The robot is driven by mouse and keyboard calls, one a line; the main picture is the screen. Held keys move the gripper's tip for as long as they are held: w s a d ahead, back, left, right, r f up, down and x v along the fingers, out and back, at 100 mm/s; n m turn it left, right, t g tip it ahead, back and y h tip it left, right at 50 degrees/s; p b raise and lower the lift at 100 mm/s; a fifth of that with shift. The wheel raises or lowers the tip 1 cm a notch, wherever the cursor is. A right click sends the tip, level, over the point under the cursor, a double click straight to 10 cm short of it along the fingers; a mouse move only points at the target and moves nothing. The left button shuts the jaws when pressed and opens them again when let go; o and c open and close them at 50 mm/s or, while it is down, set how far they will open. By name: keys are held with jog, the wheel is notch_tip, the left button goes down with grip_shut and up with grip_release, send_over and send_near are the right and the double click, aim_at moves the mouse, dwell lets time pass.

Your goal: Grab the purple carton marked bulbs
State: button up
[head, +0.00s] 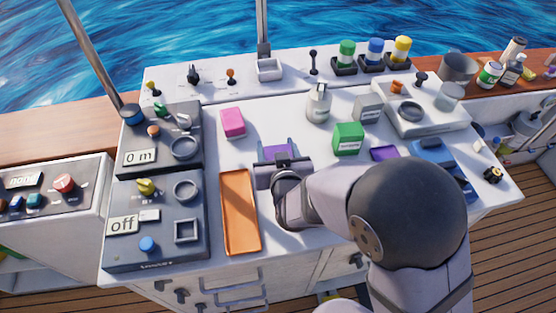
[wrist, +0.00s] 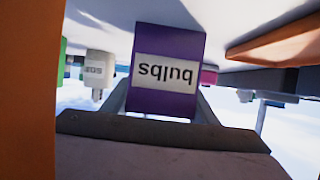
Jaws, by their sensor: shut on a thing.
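The purple carton with a white label reading "bulbs" (wrist: 165,42) fills the upper middle of the wrist view, its text upside down there. My gripper (wrist: 162,100) is shut on it, with a grey finger on either side. In the head view the carton (head: 277,152) shows as a small purple patch between the fingers of my gripper (head: 279,150), over the white worktop. My gripper hides most of it there. I cannot tell whether the carton touches the worktop.
An orange tray (head: 240,212) lies just left of my gripper. A pink block (head: 232,123), a green carton (head: 347,138), a white bottle (head: 319,103) and a flat purple item (head: 384,153) stand around. Grey control panels (head: 158,222) line the left side.

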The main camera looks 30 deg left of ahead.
jog(key=shift+r, duration=0.1)
notch_tip(320, 180, up, 10)
dwell(0.6)
